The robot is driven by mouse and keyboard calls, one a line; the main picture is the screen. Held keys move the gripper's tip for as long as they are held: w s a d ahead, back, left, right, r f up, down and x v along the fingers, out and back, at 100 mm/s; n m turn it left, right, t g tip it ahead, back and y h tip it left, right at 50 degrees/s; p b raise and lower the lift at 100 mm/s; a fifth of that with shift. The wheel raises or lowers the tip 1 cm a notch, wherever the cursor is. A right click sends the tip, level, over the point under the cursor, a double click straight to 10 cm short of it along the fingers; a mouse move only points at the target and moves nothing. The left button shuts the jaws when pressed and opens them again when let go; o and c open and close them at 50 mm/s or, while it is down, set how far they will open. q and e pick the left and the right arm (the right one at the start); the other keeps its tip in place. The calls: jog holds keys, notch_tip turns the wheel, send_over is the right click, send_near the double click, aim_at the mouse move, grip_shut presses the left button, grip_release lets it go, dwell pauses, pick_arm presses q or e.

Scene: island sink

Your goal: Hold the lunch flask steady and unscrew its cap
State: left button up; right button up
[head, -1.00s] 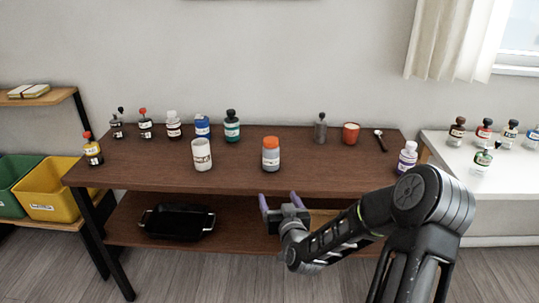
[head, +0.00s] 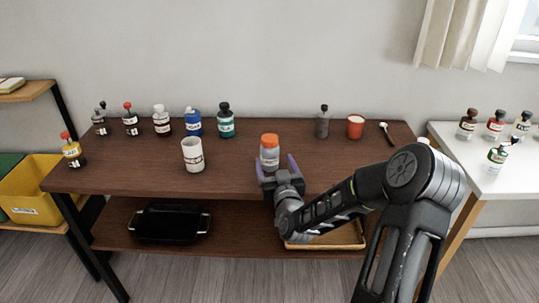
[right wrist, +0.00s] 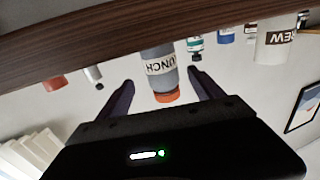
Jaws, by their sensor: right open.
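The lunch flask (head: 270,157), grey with an orange cap, stands upright near the front edge of the brown table. It also shows upside down in the right wrist view (right wrist: 160,62), with a label reading "UNCH" and its orange cap (right wrist: 167,97). My right gripper (head: 276,166) is open at the table's front edge, just in front of the flask. In the right wrist view its purple fingers (right wrist: 160,84) point toward the flask, one on each side of it in the picture. I cannot tell whether they touch it. My left gripper is not in view.
A white mug (head: 193,155) stands left of the flask. Several bottles, including a teal one (head: 226,122), line the back left. A grey bottle (head: 322,123), red cup (head: 355,127) and spoon (head: 386,132) are at the back right. A black pan (head: 171,224) sits on the lower shelf.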

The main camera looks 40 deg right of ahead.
aim_at(271, 157)
jog(key=shift+w+d, duration=0.2)
jog(key=shift+w, duration=0.35)
jog(key=p+x, duration=0.1)
jog(key=x, duration=0.4)
jog(key=shift+w+a, duration=0.1)
jog(key=shift+w, duration=0.1)
jog(key=shift+c, duration=0.3)
jog(key=c, duration=1.5)
